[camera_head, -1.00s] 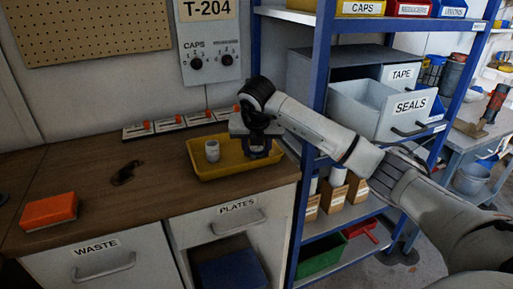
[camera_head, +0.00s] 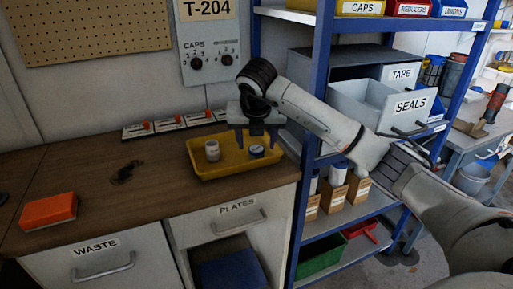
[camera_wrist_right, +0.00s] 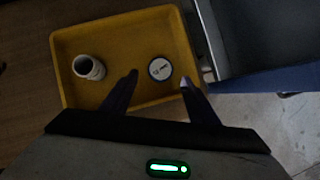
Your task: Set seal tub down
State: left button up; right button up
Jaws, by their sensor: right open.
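A small round tub with a pale lid (camera_head: 257,152) stands in the yellow tray (camera_head: 222,174), on its right side. I take it to be the seal tub. It also shows in the right wrist view (camera_wrist_right: 160,69), lid up, with unreadable print. My right gripper (camera_head: 256,142) is open and empty, above the tub. In the right wrist view its two fingers (camera_wrist_right: 158,82) point toward the tub, one on either side, apart from it. A white cup-like piece (camera_head: 212,151) stands in the tray left of the tub. My left gripper is not in view.
The tray lies on a wooden bench with an orange box (camera_head: 48,211) and a small dark item (camera_head: 125,172). A blue shelf post (camera_head: 315,110) stands close right of the tray. An open SEALS drawer (camera_head: 385,108) juts out beyond it.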

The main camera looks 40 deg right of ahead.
jog(key=v, duration=0.8)
jog(key=shift+f, duration=0.1)
